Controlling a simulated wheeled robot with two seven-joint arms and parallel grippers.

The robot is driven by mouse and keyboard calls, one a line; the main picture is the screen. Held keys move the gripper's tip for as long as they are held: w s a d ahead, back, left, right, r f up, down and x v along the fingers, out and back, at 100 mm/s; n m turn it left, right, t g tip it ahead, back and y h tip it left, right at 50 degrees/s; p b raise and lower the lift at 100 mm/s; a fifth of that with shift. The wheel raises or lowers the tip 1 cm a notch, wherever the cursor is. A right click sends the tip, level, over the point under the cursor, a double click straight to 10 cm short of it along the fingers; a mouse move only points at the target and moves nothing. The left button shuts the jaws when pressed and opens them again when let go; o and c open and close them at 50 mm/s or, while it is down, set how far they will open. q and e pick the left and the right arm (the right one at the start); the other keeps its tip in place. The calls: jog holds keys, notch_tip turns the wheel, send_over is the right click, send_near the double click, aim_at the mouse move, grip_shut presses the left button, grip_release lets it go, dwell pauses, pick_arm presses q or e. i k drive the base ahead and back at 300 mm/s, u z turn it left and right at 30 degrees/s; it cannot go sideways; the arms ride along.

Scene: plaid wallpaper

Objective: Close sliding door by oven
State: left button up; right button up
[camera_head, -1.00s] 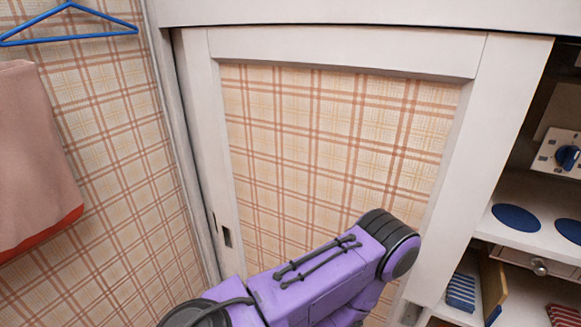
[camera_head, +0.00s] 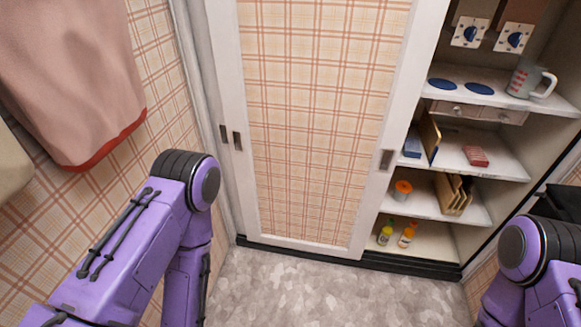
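The sliding door (camera_head: 228,80) has a white frame and a plaid panel and covers the left part of the cupboard. It has a dark recessed handle (camera_head: 237,141) on its left side and another (camera_head: 387,159) on its right side. A further handle (camera_head: 223,133) shows just left of the first, seemingly on a second door behind. The right part of the cupboard is open, showing blue burner discs (camera_head: 443,84) and knob panels (camera_head: 470,32). My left arm is at the left and my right arm at the lower right; neither gripper is in view.
Open shelves (camera_head: 450,204) hold a mug (camera_head: 528,80), a red box (camera_head: 475,155), an orange-lidded jar (camera_head: 402,189) and bottles (camera_head: 408,234). Pink cloth (camera_head: 80,75) hangs at the left wall. The grey floor (camera_head: 330,292) before the door is clear.

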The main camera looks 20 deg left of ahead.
aim_at(320, 98)
jog(key=i, duration=0.95)
jog(key=u, duration=0.65)
